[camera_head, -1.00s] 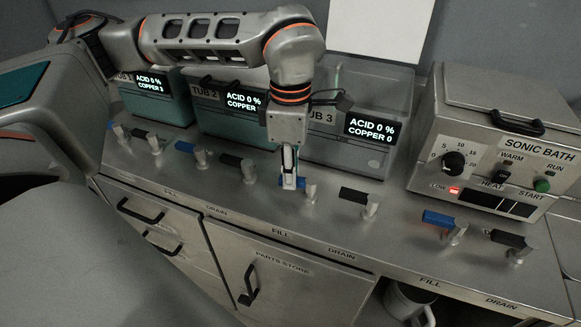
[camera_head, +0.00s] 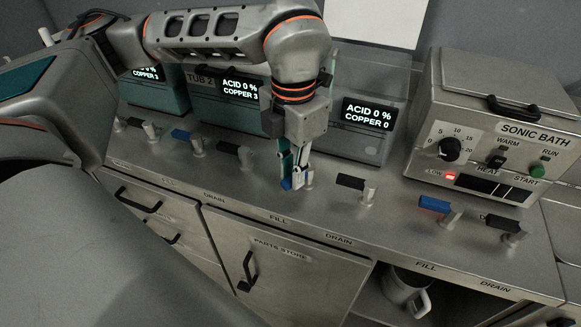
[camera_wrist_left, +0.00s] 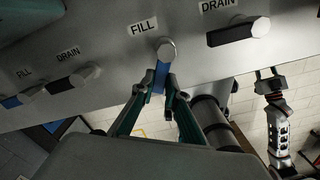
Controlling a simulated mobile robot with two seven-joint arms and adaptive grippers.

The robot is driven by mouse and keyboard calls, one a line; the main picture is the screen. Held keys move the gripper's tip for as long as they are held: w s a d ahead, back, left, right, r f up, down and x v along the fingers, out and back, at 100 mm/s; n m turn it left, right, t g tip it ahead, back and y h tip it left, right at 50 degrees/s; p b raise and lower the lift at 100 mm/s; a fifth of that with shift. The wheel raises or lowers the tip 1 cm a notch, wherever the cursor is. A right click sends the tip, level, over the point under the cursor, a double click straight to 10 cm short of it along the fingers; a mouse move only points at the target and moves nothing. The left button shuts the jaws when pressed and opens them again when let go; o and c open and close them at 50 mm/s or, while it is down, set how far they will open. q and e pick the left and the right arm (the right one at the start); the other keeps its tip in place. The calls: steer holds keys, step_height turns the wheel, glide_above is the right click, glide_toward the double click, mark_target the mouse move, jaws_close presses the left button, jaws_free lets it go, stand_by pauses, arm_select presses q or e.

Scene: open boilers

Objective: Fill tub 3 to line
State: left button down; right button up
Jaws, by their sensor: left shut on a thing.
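My left gripper (camera_head: 292,179) is shut on the blue FILL lever (camera_head: 286,185) in front of tub 3. In the wrist view, the lever (camera_wrist_left: 160,77) points from its post towards me, between the fingertips (camera_wrist_left: 159,89). The black DRAIN lever (camera_head: 351,182) to its right lies sideways. My right gripper shows only small in the wrist view.
Tub 2 (camera_head: 215,112) stands left, with its own levers in front. The sonic bath (camera_head: 500,125) stands right, with another blue lever (camera_head: 434,204) and a black lever (camera_head: 505,224) in front. Cabinet doors and a shelf with a mug (camera_head: 405,287) are below the counter.

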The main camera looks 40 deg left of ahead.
arm_select(q)
steer(key=shift+d+n, duration=0.15)
steer(key=shift+n, duration=0.35)
steer(key=c, duration=2)
jaws_free()
step_height(320, 180, up, 12)
